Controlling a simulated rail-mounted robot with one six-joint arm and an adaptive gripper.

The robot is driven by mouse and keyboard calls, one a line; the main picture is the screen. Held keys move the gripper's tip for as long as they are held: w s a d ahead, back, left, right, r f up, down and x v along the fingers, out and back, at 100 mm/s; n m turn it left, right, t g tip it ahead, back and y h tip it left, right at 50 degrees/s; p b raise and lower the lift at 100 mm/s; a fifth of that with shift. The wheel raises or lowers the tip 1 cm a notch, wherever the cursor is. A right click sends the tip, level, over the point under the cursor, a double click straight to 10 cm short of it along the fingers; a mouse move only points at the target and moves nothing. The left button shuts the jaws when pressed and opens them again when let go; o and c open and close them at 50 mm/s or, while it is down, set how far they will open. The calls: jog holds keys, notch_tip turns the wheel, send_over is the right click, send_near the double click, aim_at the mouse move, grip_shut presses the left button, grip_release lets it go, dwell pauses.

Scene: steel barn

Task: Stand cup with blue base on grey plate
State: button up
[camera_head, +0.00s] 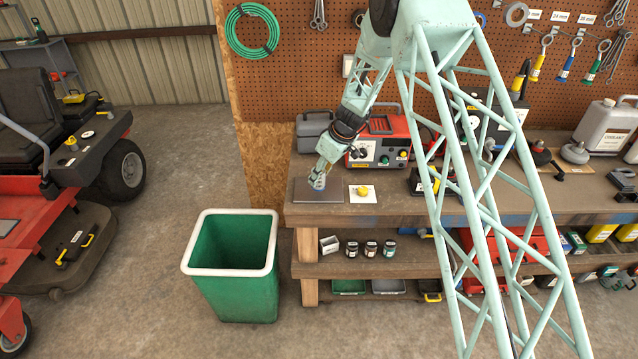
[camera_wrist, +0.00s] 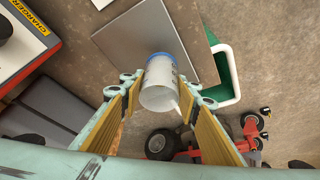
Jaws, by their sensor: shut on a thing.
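The white cup with a blue base (camera_wrist: 160,90) is held between the two fingers of my gripper (camera_wrist: 162,84) in the wrist view. Its open mouth faces the wrist camera and its blue base is at the far end, towards the plate. The grey plate (camera_wrist: 135,38) is a flat slab on the bench, partly covered by the cup. In the head view my gripper (camera_head: 321,173) is shut on the cup (camera_head: 318,184) over the middle of the grey plate (camera_head: 302,192). I cannot tell whether the base touches the plate.
A yellow object on a white card (camera_head: 362,194) lies right of the plate. A red charger (camera_head: 378,140) and a grey case (camera_head: 314,131) stand behind. A green bin (camera_head: 232,262) stands on the floor beyond the bench's left end.

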aim_at(319, 182)
jog(key=shift+f+p, duration=0.35)
jog(key=shift+f, duration=1.35)
jog(key=shift+f+b, duration=0.2)
jog(key=shift+b, duration=0.15)
jog(key=o, duration=0.9)
jog(key=shift+r+p, duration=0.25)
jog(key=shift+p, duration=0.2)
jog(key=shift+b+v, duration=0.8)
jog(key=shift+v, duration=5.1)
jog(key=shift+r, duration=0.15)
